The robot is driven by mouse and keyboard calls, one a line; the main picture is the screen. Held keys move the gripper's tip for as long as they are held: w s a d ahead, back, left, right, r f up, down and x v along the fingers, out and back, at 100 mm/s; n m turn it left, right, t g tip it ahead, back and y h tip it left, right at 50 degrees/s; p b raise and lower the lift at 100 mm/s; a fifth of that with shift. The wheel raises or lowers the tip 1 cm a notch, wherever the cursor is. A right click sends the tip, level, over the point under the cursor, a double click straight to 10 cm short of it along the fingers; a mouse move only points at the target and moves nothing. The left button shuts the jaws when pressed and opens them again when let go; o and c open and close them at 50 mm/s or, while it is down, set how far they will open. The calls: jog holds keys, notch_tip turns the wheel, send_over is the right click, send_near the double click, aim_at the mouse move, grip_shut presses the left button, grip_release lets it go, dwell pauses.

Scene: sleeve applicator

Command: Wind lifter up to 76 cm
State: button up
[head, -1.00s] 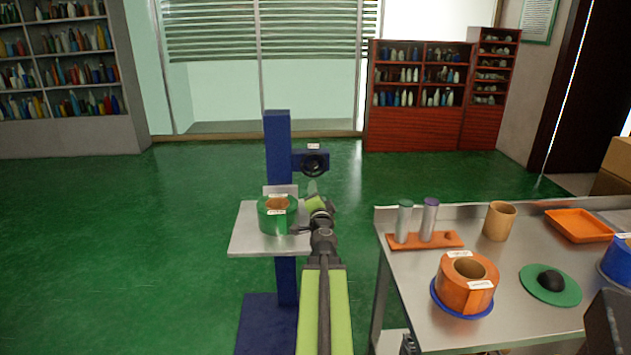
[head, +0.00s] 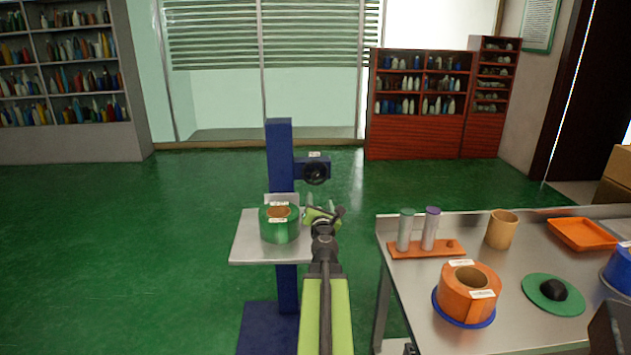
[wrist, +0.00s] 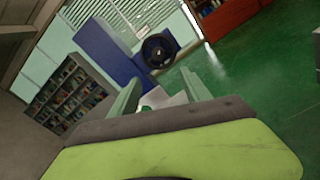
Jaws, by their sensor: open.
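The lifter is a blue column (head: 280,160) on a blue base, with a grey platform (head: 247,246) on its front. A dark handwheel (head: 316,171) sits on a blue block at the column's right side, with a small label above it. In the wrist view the handwheel (wrist: 158,50) is ahead, just beyond the fingers. A green ring-shaped roll (head: 280,228) with a brown core stands on the platform. My gripper (wrist: 160,92) is open with nothing between its fingers. In the head view my gripper (head: 322,207) is below the wheel, at the platform's right edge, apart from the wheel.
A metal table (head: 400,290) stands at the right. It carries an orange roll (head: 467,292), an orange rack (head: 425,250) with two tubes, a tan cup (head: 501,228), an orange tray (head: 581,233) and a green disc (head: 553,302). The floor left of the lifter is clear.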

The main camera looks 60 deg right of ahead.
jog(key=n, duration=0.2)
send_near(316, 177)
jog(key=shift+n, duration=0.3)
jog(key=x, duration=0.8)
jog(key=shift+w+d+f, duration=0.15)
jog(key=shift+w+d, duration=0.05)
jog(key=shift+d, duration=0.05)
jog(key=c, duration=1.2)
jog(key=shift+s+a, duration=0.1)
jog(key=shift+a, duration=0.25)
jog(key=shift+d, duration=0.25)
